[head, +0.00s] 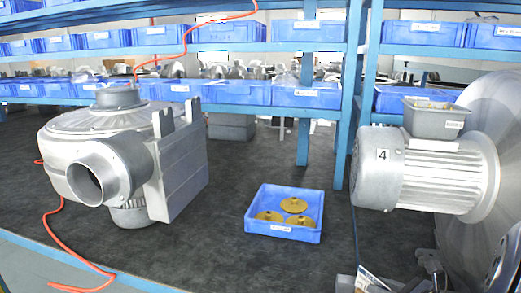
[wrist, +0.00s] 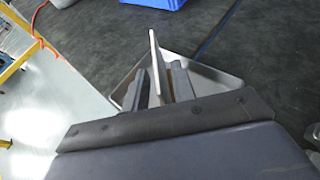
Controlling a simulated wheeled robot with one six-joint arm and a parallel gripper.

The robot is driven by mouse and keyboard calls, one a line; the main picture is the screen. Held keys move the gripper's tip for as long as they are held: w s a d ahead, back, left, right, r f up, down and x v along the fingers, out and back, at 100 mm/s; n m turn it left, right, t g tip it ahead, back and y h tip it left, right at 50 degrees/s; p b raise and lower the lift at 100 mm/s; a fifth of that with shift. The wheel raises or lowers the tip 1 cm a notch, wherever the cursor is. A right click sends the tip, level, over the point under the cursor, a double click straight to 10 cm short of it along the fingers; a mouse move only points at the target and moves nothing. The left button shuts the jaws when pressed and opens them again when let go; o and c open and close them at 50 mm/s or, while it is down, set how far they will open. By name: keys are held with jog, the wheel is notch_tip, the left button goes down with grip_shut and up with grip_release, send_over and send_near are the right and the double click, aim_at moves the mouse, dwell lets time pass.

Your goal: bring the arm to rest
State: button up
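My gripper (wrist: 158,70) shows in the wrist view as two dark grey fingers beyond a dark bar. A thin, pale upright plate stands between the fingers, with a brownish strip beside it. A shiny metal surface (wrist: 212,82) spreads around and behind the fingers. I cannot tell whether the fingers press on the plate or what it belongs to. In the head view only a small part near the bottom edge, right of centre, may be my arm's end; the rest is cut off.
A blue bin (head: 284,229) with three yellow discs sits on the dark bench mat. A grey blower (head: 120,150) stands left, a motor marked 4 (head: 424,178) right, with a grey box (head: 436,119) on it. Blue racks line the back. An orange hose (head: 62,243) hangs left.

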jog(key=x, duration=0.3)
jog(key=shift+f, duration=0.15)
notch_tip(320, 180, up, 2)
jog(key=shift+s+d, duration=0.1)
jog(key=shift+s, duration=0.05)
jog(key=shift+r, duration=0.4)
